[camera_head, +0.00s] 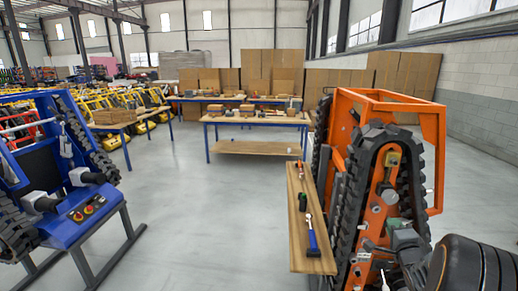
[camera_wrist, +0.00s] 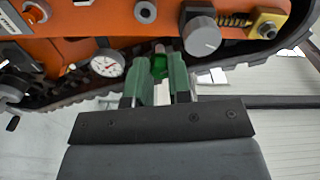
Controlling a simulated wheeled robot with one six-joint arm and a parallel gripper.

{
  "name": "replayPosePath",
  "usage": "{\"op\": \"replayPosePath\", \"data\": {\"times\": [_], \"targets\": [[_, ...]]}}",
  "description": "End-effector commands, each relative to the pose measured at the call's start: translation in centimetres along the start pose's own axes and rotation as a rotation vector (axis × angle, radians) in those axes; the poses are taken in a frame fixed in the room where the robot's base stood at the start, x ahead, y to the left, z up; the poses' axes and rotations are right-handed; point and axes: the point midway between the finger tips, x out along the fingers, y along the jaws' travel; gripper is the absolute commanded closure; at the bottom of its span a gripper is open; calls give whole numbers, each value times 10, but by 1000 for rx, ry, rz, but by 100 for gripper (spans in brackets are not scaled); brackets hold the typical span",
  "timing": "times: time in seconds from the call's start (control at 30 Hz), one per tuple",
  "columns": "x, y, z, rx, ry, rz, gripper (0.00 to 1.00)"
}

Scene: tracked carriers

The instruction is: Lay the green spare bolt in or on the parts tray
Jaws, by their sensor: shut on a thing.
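In the wrist view, my gripper (camera_wrist: 162,76) has green fingers and is shut on the green spare bolt (camera_wrist: 159,66). The bolt sits between the fingertips, partly hidden by them. It is in front of the orange carrier's (camera_wrist: 75,20) side, between a round dial gauge (camera_wrist: 107,64) and a grey knob (camera_wrist: 201,36). I cannot tell whether the bolt touches the carrier. In the head view, a grey piece at the carrier's lower right may be my gripper, but this is unclear. I cannot make out a parts tray in either view.
In the head view, the orange tracked carrier (camera_head: 435,130) stands at right, beside a narrow wooden board (camera_head: 312,263) holding a blue-handled tool (camera_head: 313,240) and other small items. A blue carrier (camera_head: 70,222) stands at left. Wooden workbenches (camera_head: 258,119) stand behind. The floor between is clear.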

Motion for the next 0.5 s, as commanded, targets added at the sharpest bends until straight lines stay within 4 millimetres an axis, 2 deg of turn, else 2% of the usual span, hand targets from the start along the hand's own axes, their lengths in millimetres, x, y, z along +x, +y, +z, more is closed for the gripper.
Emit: {"op": "replayPosePath", "data": {"times": [0.17, 0.27, 0.5], "targets": [[-2, 30, 38, 7, 31, 18, 100], [-4, 54, 73, 6, 39, 23, 100], [-28, 120, 179, 0, 6, 20, 100]]}}
